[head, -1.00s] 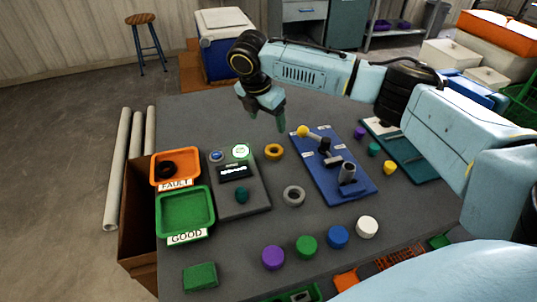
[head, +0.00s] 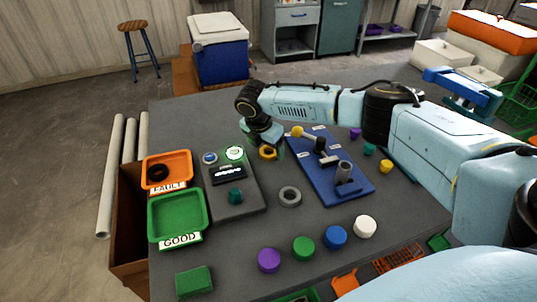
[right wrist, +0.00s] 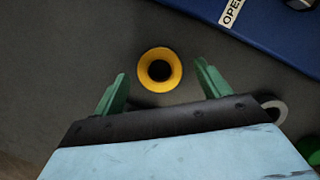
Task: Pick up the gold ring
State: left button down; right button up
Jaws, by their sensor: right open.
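The gold ring (head: 266,153) lies flat on the grey table, between the grey tester box and the blue board. It also shows in the right wrist view (right wrist: 160,69), with its dark hole facing up. My right gripper (head: 264,148) is just above the ring in the head view and partly covers it. In the right wrist view its green fingers (right wrist: 160,84) are open, one on each side of the ring and apart from it. Nothing is between the fingers except the ring below. My left gripper is not in view.
A grey ring (head: 290,196) lies nearby. The tester box (head: 246,206) stands left, beside an orange FAULT tray (head: 184,158) holding a black ring and a green GOOD tray (head: 206,216). The blue board (head: 342,189) with a lever is at right. Several coloured caps line the front.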

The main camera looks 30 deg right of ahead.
jog(key=shift+d+f, duration=0.1)
jog(key=shift+f, duration=0.25)
jog(key=shift+c, duration=0.3)
jog(key=shift+r, duration=0.1)
jog(key=c, duration=1.1)
